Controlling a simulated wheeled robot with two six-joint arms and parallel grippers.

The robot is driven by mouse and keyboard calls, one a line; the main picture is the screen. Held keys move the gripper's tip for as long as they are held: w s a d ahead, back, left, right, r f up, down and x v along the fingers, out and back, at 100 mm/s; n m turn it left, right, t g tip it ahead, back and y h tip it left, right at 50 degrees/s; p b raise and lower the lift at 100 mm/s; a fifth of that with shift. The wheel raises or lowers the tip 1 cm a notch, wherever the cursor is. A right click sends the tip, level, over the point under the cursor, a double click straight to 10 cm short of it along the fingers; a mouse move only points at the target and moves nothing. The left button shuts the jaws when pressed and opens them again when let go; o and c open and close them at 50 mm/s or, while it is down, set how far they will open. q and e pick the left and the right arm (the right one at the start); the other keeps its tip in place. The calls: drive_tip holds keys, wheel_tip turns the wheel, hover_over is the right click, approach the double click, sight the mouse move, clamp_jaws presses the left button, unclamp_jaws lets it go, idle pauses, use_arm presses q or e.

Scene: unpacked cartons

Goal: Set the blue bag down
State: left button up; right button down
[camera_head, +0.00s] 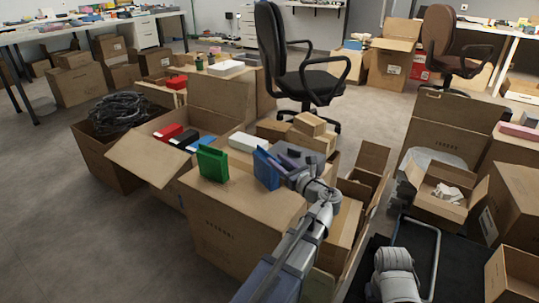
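The blue bag (266,171) is at the right part of the top of a large brown carton (232,213), tilted a little. My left gripper (281,160) is at the bag's upper right edge and appears shut on it; the fingertips are small and partly hidden. I cannot tell whether the bag's bottom touches the carton. A green bag (212,165) stands upright on the same carton, to the left of the blue one and apart from it. My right gripper is out of view; only part of my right arm shows at the bottom.
A white box (248,142) lies behind the two bags. An open carton (142,160) with red, black and blue boxes is to the left. Small cartons (309,124) are stacked behind. Carton top between the bags is clear. Open cartons (450,188) stand at the right.

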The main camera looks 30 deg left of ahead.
use_arm(q)
drive_tip(key=v, duration=0.5)
drive_tip(key=shift+o, duration=0.4)
drive_tip(key=shift+w+a+f+m+b, duration=0.1)
drive_tip(key=shift+w+a+m, duration=0.7)
drive_tip(key=shift+m, duration=5.2)
drive_tip(key=shift+w+a+f+m+b, duration=0.25)
drive_tip(key=shift+a+m, duration=0.95)
drive_tip(key=shift+m, duration=4.8)
drive_tip(key=shift+w+a+r+m, duration=0.1)
drive_tip(key=shift+w+a+m, duration=0.7)
drive_tip(key=shift+m, duration=5.2)
drive_tip(key=shift+s+a, duration=0.15)
drive_tip(key=shift+a, duration=0.05)
